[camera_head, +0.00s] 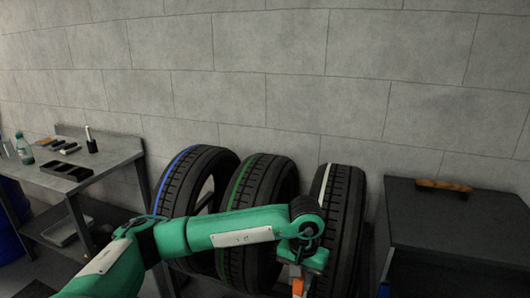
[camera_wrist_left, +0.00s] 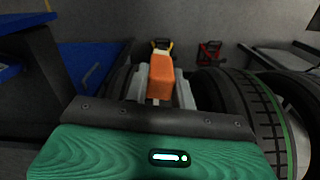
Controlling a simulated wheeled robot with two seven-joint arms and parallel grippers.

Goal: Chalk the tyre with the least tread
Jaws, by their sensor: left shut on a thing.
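Three black tyres stand side by side against the wall in the head view: a blue-striped tyre (camera_head: 190,180), a green-striped tyre (camera_head: 262,190) and a white-striped tyre (camera_head: 345,200) at the right. My left gripper (camera_head: 297,280) is in front of the white-striped tyre, low down. It is shut on an orange holder with a pale tip, which I take for the chalk (camera_wrist_left: 161,78); its lower part is cut off in the head view. I cannot tell whether the tip touches rubber. The green-striped tyre also shows in the left wrist view (camera_wrist_left: 268,115). My right gripper is out of view.
A grey bench (camera_head: 115,160) at the left holds a bottle (camera_head: 24,150), a black tray (camera_head: 67,171) and small tools. A dark cabinet (camera_head: 455,220) with a wooden-handled item (camera_head: 444,185) on top stands close to the right of the tyres. The wall is directly behind.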

